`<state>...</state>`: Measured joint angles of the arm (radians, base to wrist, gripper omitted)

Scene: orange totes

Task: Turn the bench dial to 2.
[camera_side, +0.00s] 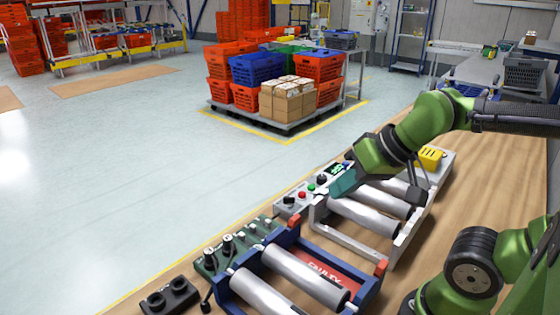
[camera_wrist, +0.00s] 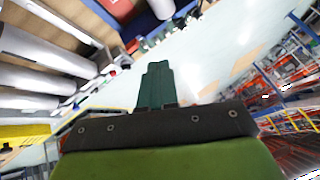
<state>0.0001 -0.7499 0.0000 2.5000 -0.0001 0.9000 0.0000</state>
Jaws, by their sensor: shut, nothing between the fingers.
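A grey control panel (camera_side: 284,208) runs along the far end of the grey-framed roller unit. It carries a small black dial-like knob (camera_side: 321,179), a green button (camera_side: 311,188), a red button (camera_side: 302,195) and a small display with green digits (camera_side: 337,169), too small to read. I cannot tell what number the dial points to. My gripper (camera_side: 335,190) is just beside the knob and display, angled down toward the panel; I cannot tell whether it touches. In the wrist view its dark green fingers (camera_wrist: 157,78) are together with nothing between them.
A blue-framed roller unit (camera_side: 305,250) with a green panel of black knobs (camera_side: 228,250) stands nearer the camera. A black two-hole box (camera_side: 169,297) lies at the bench edge. A yellow box (camera_side: 430,158) sits behind my gripper. Crates and cartons (camera_side: 287,100) stand on the floor beyond.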

